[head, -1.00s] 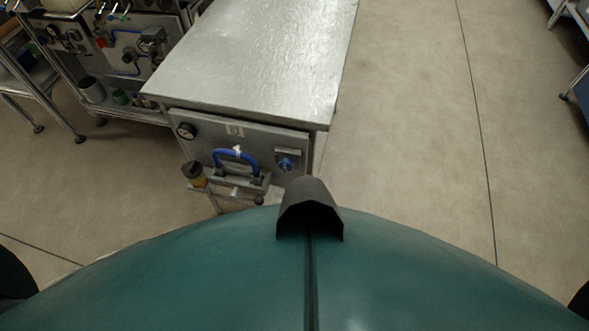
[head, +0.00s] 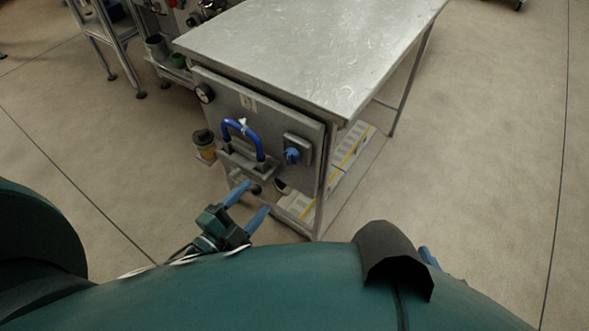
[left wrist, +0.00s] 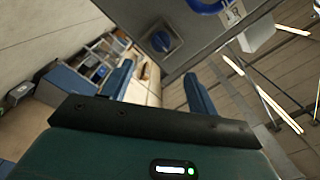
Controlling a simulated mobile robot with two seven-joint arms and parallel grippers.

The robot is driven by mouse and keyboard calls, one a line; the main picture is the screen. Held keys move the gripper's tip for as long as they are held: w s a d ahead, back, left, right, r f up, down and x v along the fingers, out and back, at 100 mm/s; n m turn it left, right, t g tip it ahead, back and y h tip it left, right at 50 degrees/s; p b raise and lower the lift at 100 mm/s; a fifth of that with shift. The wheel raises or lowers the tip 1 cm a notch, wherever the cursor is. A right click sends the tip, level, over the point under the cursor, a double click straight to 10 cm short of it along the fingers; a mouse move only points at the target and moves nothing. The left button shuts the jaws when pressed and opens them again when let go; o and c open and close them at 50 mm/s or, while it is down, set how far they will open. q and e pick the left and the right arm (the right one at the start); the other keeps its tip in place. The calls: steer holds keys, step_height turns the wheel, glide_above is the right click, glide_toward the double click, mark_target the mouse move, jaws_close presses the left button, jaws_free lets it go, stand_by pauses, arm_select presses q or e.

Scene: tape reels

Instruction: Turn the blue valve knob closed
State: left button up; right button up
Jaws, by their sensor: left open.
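The blue valve knob (head: 291,156) sits on a small grey plate on the front panel of the metal bench. It also shows in the left wrist view (left wrist: 162,41), near the top centre. My left gripper (head: 252,200) is open and empty, below and left of the knob in the head view and apart from it. In the left wrist view the two fingers (left wrist: 158,78) are spread, with the knob above the gap between them. A blue tip (head: 428,257) at the right edge of my body seems to be part of my right gripper; the rest is hidden.
A blue curved handle (head: 240,135) stands out from the panel left of the knob. The bench top (head: 310,50) is bare. Boxes (head: 352,148) lie on its lower shelf. Floor on the right is clear.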

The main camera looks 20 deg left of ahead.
mark_target(288, 161)
arm_select(q)
steer(key=b+x, duration=0.1)
steer(key=x, duration=1.2)
steer(key=shift+r, duration=0.1)
steer(key=shift+c, duration=0.5)
steer(key=c, duration=0.9)
